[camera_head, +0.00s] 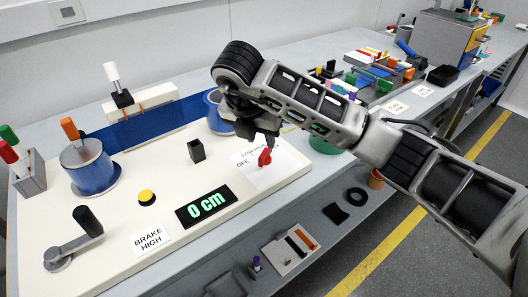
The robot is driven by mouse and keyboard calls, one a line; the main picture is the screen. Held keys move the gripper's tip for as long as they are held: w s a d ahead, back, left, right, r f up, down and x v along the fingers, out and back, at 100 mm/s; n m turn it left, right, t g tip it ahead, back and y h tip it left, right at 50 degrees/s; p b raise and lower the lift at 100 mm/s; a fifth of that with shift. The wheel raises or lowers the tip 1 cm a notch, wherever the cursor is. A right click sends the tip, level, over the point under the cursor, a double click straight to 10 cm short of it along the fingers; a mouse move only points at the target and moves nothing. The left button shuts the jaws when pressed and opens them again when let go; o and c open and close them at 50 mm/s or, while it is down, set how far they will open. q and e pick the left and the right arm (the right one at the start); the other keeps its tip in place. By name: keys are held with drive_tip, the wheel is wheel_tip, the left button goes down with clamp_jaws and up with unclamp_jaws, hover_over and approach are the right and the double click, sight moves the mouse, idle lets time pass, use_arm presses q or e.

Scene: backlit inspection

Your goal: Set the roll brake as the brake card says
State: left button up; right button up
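The brake card (151,239) lies flat at the front of the cream panel and reads "BRAKE HIGH". The roll brake is a red pointer knob (265,157) on a white label plate (271,174) at the panel's right side. Print above the knob reads "LOW HIGH", with what looks like "OFF" at its left; part is covered by my gripper. My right gripper (258,136) is just above and behind the knob, pointing down. Its fingers are dark and partly hidden, so I cannot tell their opening or whether they touch the knob. My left gripper is out of view.
The cream panel (120,205) also carries a display (204,206) reading "0 cm", a yellow button (147,197), a black-handled crank (74,241), a black block (197,151) and a blue cylinder (88,166). A tool rack (27,171) stands at left.

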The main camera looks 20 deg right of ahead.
sight(265, 151)
drive_tip(key=x, duration=0.6)
drive_tip(key=shift+r+p, duration=0.1)
drive_tip(key=shift+p, duration=0.25)
clamp_jaws()
